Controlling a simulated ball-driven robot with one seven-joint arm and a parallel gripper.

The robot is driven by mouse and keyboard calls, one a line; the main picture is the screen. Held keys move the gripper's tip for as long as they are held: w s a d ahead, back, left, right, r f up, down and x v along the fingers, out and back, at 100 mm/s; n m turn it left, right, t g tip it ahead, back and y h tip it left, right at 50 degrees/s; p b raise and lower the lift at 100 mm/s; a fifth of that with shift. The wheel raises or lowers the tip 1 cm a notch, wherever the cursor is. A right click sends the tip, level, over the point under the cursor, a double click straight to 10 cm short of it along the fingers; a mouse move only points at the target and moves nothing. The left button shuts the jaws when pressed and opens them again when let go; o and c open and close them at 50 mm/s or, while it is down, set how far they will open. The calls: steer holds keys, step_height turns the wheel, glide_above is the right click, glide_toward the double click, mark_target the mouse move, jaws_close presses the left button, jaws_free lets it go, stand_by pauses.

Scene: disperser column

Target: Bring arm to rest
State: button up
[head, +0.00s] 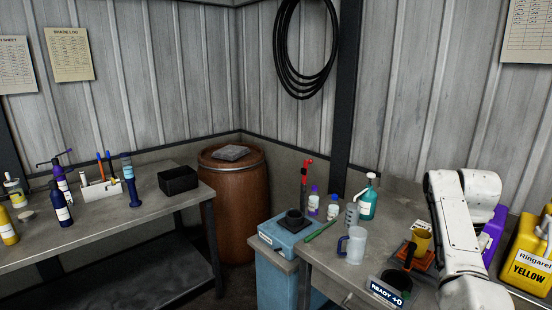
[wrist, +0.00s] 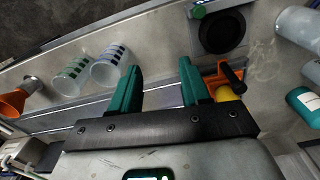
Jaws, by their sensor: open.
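My gripper (wrist: 159,72) shows in the wrist view with its two green fingers spread apart and nothing between them. In the head view my white arm is folded at the right, over the right-hand bench (head: 325,255). I cannot make out my gripper there. In the wrist view two clear cups with markings, one green-marked (wrist: 72,74) and one dark-marked (wrist: 108,66), lie beyond the left finger. An orange object (wrist: 226,72) with a dark handle sits close beside the right finger; I cannot tell whether they touch.
A brown barrel (head: 228,200) stands between the benches. The left bench (head: 110,222) holds several bottles.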

steer(key=s+a+f+n+h+b, duration=0.1)
steer(key=s+a+f+n+b, duration=0.15)
steer(key=s+f, duration=0.75)
steer(key=s+a+f+n+b, duration=0.25)
steer(key=s+f, duration=0.35)
steer(key=f, duration=0.8)
steer(key=s+a+f+n+b, duration=0.1)
steer(key=s+a+f+n, duration=0.2)
steer(key=s, duration=1)
steer(key=s+a+f+n+t+y+b, duration=0.1)
steer(key=s+a+f+n+b, duration=0.1)
steer(key=s+a, duration=0.6)
steer(key=s+f, duration=0.1)
steer(key=s, duration=0.4)
steer(key=shift+n, duration=0.4)
